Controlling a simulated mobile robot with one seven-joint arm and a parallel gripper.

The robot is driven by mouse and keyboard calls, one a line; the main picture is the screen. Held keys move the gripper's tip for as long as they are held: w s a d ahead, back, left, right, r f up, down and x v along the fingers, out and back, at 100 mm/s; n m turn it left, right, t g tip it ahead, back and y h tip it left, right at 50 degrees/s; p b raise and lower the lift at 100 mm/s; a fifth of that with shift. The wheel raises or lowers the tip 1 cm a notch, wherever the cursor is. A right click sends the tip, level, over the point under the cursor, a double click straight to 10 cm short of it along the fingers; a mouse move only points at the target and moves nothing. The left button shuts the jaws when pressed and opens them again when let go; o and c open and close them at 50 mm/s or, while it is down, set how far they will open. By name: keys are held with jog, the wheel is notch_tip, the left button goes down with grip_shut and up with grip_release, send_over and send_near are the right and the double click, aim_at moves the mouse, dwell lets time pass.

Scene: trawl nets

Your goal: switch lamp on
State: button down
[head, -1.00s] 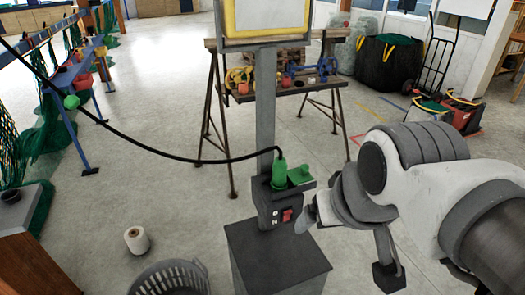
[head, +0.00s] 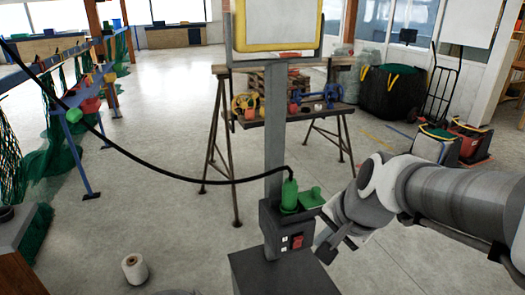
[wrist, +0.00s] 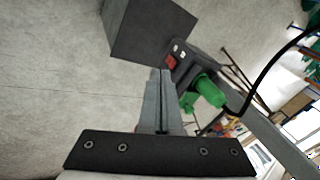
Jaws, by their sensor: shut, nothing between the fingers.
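The lamp (head: 240,30) has a yellow-framed panel, cut off at the top of the head view, on a grey post (head: 274,120). I cannot tell whether it is lit. A grey switch box (head: 270,225) sits low on the post, with a red switch (head: 297,242) beside small white marks. The red switch also shows in the wrist view (wrist: 171,62). A green plug (head: 289,195) with a black cable is on top of the box. My gripper (wrist: 160,76) is shut and empty, its tips close to the red switch. I cannot tell whether they touch it.
A dark grey block (head: 285,275) stands under the switch box. A trestle table (head: 290,115) with tools is behind the post. The black cable (head: 150,167) runs off to the left.

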aim_at(303, 241)
jog(key=w+d+f+m+b, duration=0.1)
jog(key=w+f+m, duration=0.2)
jog(key=f+m, duration=0.1)
jog(key=shift+w+d+f+m, duration=0.3)
jog(key=shift+d+f, duration=0.1)
jog(key=shift+f, duration=0.25)
jog(key=w+f+b, duration=0.1)
jog(key=w+f, duration=0.1)
jog(key=w+a+f+b, duration=0.1)
jog(key=w+f, duration=0.2)
jog(key=w+a+f+b, duration=0.1)
jog(key=w+f, duration=0.2)
jog(key=shift+a+f+b, duration=0.1)
jog(key=shift+a+b, duration=0.15)
jog(key=shift+b, duration=0.15)
